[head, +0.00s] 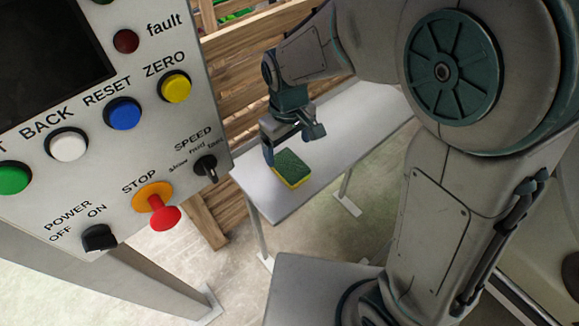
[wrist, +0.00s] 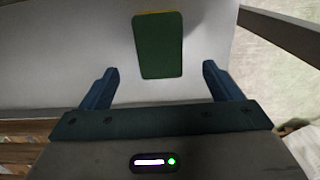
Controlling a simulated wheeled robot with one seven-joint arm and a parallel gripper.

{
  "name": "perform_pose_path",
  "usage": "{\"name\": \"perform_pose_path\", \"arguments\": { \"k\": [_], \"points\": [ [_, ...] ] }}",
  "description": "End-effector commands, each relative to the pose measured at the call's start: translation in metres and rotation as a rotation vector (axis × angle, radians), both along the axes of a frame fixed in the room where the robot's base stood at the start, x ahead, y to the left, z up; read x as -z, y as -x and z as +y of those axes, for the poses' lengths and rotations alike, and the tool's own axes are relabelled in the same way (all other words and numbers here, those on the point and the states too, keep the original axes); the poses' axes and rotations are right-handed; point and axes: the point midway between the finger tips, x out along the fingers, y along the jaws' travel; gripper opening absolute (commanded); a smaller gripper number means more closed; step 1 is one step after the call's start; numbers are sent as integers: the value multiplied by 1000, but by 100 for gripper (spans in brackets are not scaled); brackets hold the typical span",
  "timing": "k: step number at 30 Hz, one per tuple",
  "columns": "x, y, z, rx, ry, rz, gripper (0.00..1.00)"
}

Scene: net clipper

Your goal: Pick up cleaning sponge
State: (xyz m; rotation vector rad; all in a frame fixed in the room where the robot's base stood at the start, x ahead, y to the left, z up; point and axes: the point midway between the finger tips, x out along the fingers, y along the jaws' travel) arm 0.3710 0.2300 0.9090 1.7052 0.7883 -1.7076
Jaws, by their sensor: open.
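The cleaning sponge (head: 291,168) has a green top and a yellow lower layer. It lies flat on a light grey table (head: 345,130), near the table's near left end. My gripper (head: 284,151) is just above and behind it in the head view. In the wrist view the sponge (wrist: 158,46) shows its green face, ahead of the gap between the two blue fingers. My gripper (wrist: 161,80) is open there, with nothing between the fingers. The sponge sits between the lines of the two fingers, apart from both.
A control panel (head: 110,110) with buttons, a red stop knob (head: 164,217) and switches stands at the left, close to the table. Wooden slats (head: 235,75) stand behind the table. The tabletop around the sponge is clear. The table edge (wrist: 240,40) runs right of the sponge.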

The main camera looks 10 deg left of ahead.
Motion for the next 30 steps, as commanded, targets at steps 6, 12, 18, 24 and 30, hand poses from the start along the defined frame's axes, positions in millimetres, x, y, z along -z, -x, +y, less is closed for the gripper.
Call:
{"name": "perform_pose_path", "arguments": {
  "k": [6, 12, 18, 24, 30],
  "points": [
    [21, 0, 0, 1, 1, 1, 85],
    [43, 0, 1, 2, 2, 3, 85],
    [69, -2, 1, 3, 2, 1, 85],
    [74, -2, 2, 2, -1, -1, 85],
    [73, -2, 2, 2, -1, -1, 60]
  ]
}}
